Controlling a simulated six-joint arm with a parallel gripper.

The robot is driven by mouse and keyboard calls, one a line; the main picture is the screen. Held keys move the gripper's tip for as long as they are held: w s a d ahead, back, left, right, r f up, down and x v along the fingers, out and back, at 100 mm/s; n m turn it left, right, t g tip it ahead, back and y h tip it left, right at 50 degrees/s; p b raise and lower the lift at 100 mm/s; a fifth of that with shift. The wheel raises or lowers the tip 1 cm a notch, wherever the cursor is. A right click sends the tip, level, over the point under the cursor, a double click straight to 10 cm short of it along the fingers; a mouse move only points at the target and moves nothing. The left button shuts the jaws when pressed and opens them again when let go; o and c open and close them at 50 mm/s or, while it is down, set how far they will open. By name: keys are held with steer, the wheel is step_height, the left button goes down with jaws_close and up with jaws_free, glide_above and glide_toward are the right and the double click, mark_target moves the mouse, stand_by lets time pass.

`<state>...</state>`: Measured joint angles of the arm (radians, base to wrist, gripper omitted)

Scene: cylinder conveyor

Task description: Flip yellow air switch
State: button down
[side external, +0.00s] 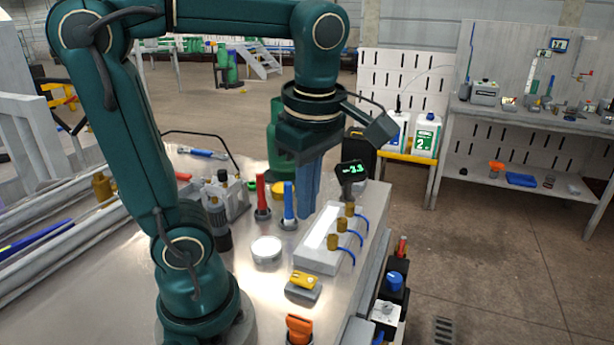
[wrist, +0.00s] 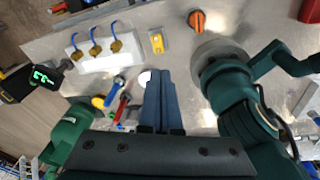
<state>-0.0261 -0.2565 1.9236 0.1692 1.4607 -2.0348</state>
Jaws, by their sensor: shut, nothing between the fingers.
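The yellow air switch (side external: 304,281) sits on a small grey base near the front of the metal table. It also shows in the wrist view (wrist: 157,43), at the upper middle. My gripper (side external: 308,214) points down above the table, behind the switch and apart from it. Its blue-grey fingers are shut together and empty. In the wrist view the fingertips (wrist: 159,74) lie just below the switch in the picture. Nothing covers the switch in either view.
An orange knob (side external: 299,328) is at the table's front. A red-handled valve (side external: 262,195) and a blue-handled valve (side external: 289,205) stand left of my gripper. A white round disc (side external: 266,249) lies nearby.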

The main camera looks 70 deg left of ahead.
steer(key=w+n+g, duration=0.1)
steer(key=a+f+n, duration=0.1)
steer(key=w+n+g, duration=0.1)
steer(key=shift+w+a+f+n+g, duration=0.3)
steer(key=shift+f, duration=0.1)
glide_toward(296, 276)
steer(key=x, duration=0.5)
steer(key=shift+s+a+f, duration=0.1)
steer(key=shift+s, duration=0.1)
steer(key=shift+f, duration=0.65)
